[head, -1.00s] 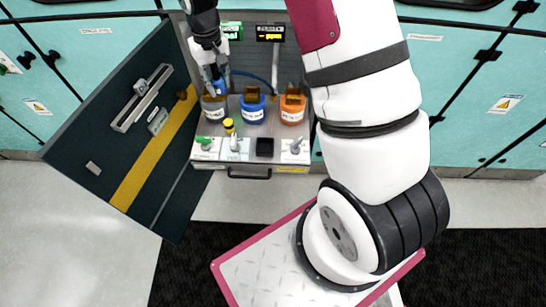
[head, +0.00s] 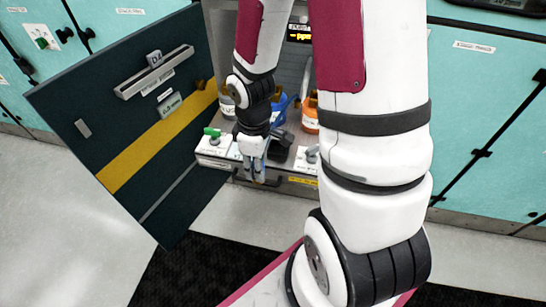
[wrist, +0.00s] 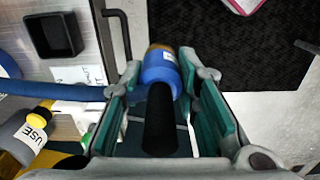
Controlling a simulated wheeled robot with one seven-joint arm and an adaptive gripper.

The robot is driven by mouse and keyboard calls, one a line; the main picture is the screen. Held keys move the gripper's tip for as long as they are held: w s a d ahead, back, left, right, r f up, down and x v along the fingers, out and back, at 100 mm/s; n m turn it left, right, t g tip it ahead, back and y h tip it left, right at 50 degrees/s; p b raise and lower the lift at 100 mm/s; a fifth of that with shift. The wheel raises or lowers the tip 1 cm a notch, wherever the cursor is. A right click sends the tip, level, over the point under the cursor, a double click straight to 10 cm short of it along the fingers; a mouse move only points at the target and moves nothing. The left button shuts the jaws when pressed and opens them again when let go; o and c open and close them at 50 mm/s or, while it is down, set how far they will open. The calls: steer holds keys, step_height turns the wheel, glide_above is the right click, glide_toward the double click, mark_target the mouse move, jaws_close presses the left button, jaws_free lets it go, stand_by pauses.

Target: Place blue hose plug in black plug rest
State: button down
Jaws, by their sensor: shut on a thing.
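The blue hose plug (wrist: 160,68) is between the fingers of my gripper (wrist: 162,95) in the wrist view. It has a black handle and a brownish tip, and a blue hose (wrist: 50,89) runs off to the left. In the head view my gripper (head: 253,178) hangs at the front edge of the shelf and mostly hides the plug. The black plug rest (wrist: 54,35), a square open cup, looks empty at upper left in the wrist view. The plug is to its right, apart from it. In the head view the rest is partly hidden beside my wrist.
A grey bottle (head: 227,104), a blue bottle (head: 279,108) and an orange bottle (head: 310,112) stand behind my gripper. A green-handled valve (head: 212,132) is on the shelf's left. The dark open door (head: 130,110) stands left. Floor in front is clear.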

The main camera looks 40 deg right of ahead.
steer(key=shift+s+d+f, duration=0.1)
steer(key=shift+s+f, duration=0.15)
steer(key=shift+f, duration=0.1)
steer(key=shift+d, duration=0.25)
steer(key=shift+w+d+f+b, duration=0.1)
steer(key=shift+w+d+f, duration=0.75)
steer(key=shift+w+d, duration=0.95)
steer(key=shift+w+d+f+b, duration=0.1)
steer(key=shift+w+d+f, duration=0.8)
steer(key=shift+d, duration=1.65)
steer(key=shift+w+d+f+b, duration=0.1)
steer(key=shift+w+d+f, duration=0.65)
steer(key=shift+w+d, duration=1.1)
steer(key=shift+s+d+f, duration=0.15)
steer(key=shift+s+d, duration=0.15)
steer(key=shift+s, duration=0.05)
steer(key=c, duration=1.2)
jaws_free()
